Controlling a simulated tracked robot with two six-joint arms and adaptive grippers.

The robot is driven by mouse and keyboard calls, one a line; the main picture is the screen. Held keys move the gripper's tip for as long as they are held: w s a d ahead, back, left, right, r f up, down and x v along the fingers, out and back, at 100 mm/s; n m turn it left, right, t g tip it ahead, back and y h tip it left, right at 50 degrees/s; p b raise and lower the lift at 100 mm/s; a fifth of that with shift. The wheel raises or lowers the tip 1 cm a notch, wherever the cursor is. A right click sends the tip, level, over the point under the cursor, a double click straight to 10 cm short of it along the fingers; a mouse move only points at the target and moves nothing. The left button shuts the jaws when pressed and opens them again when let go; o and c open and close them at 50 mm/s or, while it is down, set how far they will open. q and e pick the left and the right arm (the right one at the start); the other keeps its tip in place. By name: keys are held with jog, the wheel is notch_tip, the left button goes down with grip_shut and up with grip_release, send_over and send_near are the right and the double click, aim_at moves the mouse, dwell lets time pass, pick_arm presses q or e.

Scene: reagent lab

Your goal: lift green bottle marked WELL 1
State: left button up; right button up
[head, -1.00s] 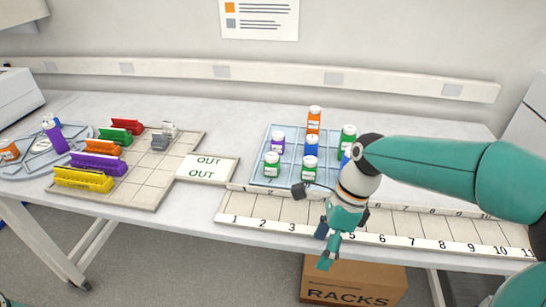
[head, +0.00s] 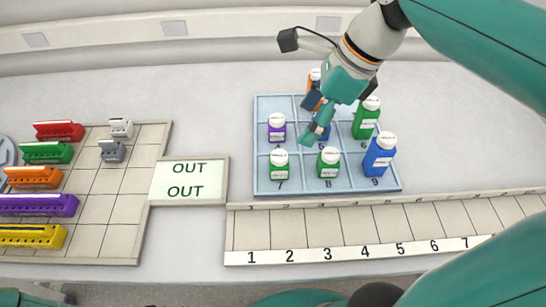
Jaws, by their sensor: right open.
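Three green bottles with white caps stand upright in the blue tray (head: 262,185): a short one (head: 279,166) at the front left, a short one (head: 328,165) at the front middle, and a taller one (head: 366,120) at the back right. Their labels are too small to read, so I cannot tell which is WELL 1. My right gripper (head: 314,122) is open above the tray's middle, pointing down. It partly hides an orange bottle (head: 314,76) and a blue bottle behind it. No bottle is between its fingers. My left gripper is not in view.
A purple bottle (head: 277,128) and a tall blue bottle (head: 380,155) also stand in the tray. A numbered strip (head: 340,232) runs in front. An OUT card (head: 188,182) and a grid board (head: 120,215) with coloured racks lie left.

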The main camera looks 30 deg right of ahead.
aim_at(280, 156)
jog(key=b+x, duration=0.1)
jog(key=x, duration=0.8)
jog(key=shift+w+f, duration=0.1)
jog(key=shift+f, duration=0.2)
jog(key=shift+b+x, duration=0.3)
jog(key=shift+x, duration=2.5)
jog(key=c, duration=1.3)
jog(key=shift+o, duration=0.2)
jog(key=shift+w+r, duration=0.1)
